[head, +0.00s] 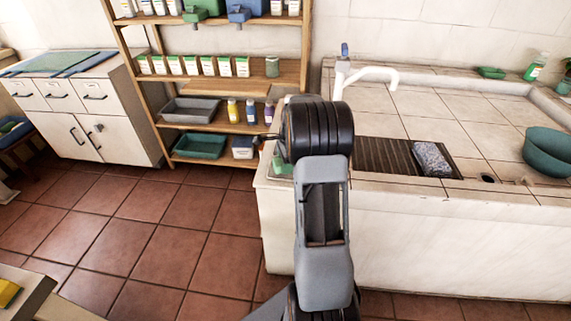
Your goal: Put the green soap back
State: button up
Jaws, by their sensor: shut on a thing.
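My gripper (270,137) is mostly hidden behind my dark wrist, near the left end of the stone washbasin (420,230); only a small dark part shows at the wrist's left. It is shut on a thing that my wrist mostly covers. A pale green piece (283,167) shows just below, over the basin's left corner. It looks like the green soap, but its full shape and its contact with the jaws are hidden. A small green dish (490,72) stands on the basin's back ledge; whether anything lies in it is too small to tell.
A white tap (375,76) rises behind my wrist. A grey speckled sponge-like block (432,159) lies on the dark ribbed board (388,157). A wooden shelf (215,128) stands left. The middle tiles are clear.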

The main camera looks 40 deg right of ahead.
jog(key=shift+f, duration=0.25)
jog(key=shift+f, duration=0.15)
jog(key=o, duration=1.4)
jog(key=shift+o, duration=0.2)
